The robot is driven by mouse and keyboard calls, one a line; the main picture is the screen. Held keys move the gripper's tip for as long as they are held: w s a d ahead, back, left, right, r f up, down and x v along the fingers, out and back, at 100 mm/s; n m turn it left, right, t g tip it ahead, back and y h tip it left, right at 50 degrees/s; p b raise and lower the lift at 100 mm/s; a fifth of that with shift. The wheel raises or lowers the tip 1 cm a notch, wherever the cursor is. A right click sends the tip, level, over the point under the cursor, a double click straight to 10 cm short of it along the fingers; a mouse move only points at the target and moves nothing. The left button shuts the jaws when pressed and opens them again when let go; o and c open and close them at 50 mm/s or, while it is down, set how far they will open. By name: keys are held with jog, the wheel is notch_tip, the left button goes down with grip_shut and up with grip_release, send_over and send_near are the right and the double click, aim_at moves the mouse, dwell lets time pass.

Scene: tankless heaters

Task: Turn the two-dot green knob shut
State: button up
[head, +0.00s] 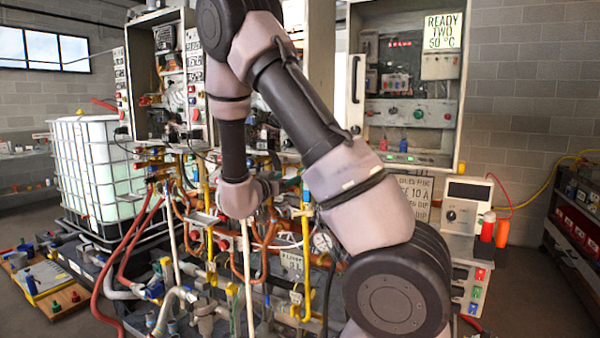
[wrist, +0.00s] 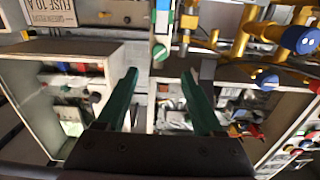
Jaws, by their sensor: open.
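My gripper (wrist: 162,75) is open, with two green fingers apart and nothing held between them in the wrist view. A small green knob (wrist: 160,52) on a white and blue part shows just beyond and between the fingertips, apart from them. Its dots cannot be made out, so I cannot tell if it is the two-dot one. Blue knobs with white dots, one upper right (wrist: 302,40) and one lower (wrist: 265,78), sit on yellow pipes right of the fingers. In the head view my arm reaches in among the pipes, and the fingers are hard to make out there.
Yellow, orange and red pipes crowd the space below the open heater cabinet (head: 405,90). A sign reading "READY TWO 50 °C" (head: 442,32) hangs on it. A white caged tank (head: 95,165) stands left. Floor at right (head: 535,280) is clear.

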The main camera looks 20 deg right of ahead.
jog(key=x, duration=1)
jog(key=shift+w+d, duration=0.25)
jog(key=shift+d, duration=0.05)
jog(key=shift+r, duration=0.15)
grip_shut()
